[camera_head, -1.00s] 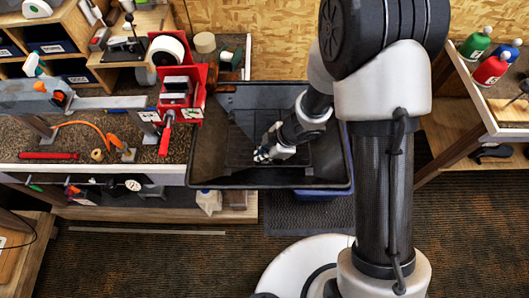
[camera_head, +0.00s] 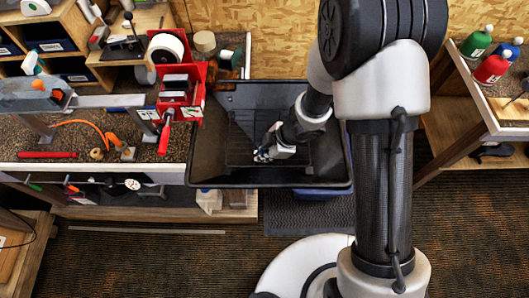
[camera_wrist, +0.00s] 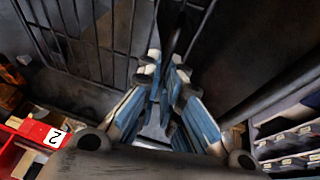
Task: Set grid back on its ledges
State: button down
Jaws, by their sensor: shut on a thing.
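The dark wire grid (camera_wrist: 100,38) fills the upper left of the wrist view, its parallel bars running away from me. In the head view the grid (camera_head: 238,152) is dim inside the black tub (camera_head: 215,177). My gripper (camera_head: 262,157) is low inside the tub, over the grid. In the wrist view my gripper (camera_wrist: 168,75) is closed around a dark upright piece that appears to be part of the grid. The fingers hide the exact grip. The ledges are too dark to make out, so I cannot tell whether the grid rests on them.
A red holder (camera_head: 183,95) with a white roll stands at the tub's upper left corner. The workbench (camera_head: 90,165) with tools and an orange hose adjoins the tub's left side. A shelf with bottles (camera_head: 490,68) stands at the right. The carpet in front is mostly clear.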

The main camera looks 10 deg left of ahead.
jog(key=shift+f+b, duration=0.65)
jog(key=shift+f, duration=0.4)
jog(key=c, duration=1.7)
grip_release()
jog(key=v, duration=1.2)
jog(key=shift+w, duration=0.1)
